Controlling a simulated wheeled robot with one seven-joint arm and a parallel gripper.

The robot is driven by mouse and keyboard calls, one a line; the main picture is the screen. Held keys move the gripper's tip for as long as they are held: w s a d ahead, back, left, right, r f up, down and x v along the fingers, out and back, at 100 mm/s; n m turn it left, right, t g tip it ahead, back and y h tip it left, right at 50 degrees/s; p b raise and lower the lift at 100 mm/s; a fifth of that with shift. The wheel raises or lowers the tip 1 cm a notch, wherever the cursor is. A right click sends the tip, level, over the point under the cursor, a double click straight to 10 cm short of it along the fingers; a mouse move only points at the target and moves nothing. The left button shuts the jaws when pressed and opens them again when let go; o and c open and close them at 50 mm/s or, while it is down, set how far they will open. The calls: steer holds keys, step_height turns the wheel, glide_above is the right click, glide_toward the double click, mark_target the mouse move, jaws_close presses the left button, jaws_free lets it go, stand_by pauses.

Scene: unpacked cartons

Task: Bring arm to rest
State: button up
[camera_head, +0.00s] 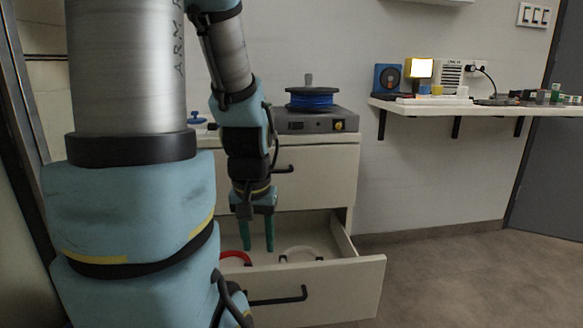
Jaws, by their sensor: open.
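My gripper (257,236) hangs at the end of my arm, pointing down. Its two teal fingers are apart, with nothing between them. The fingertips are over or just inside the opening of the pulled-out lower drawer (335,280). My forearm and wrist cross in front of the cabinet. My large upper arm fills the left of the view and hides part of the drawer and cabinet.
The drawer holds a red curved object (236,257) and a white curved object (301,250). The upper drawer (318,178) is shut. A blue spool (311,98) sits on a grey device on the cabinet. A cluttered wall shelf (480,109) is right; the floor below is clear.

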step_height(320, 180, up, 34)
steer(key=p, duration=3.2)
steer(key=shift+a+f, duration=0.1)
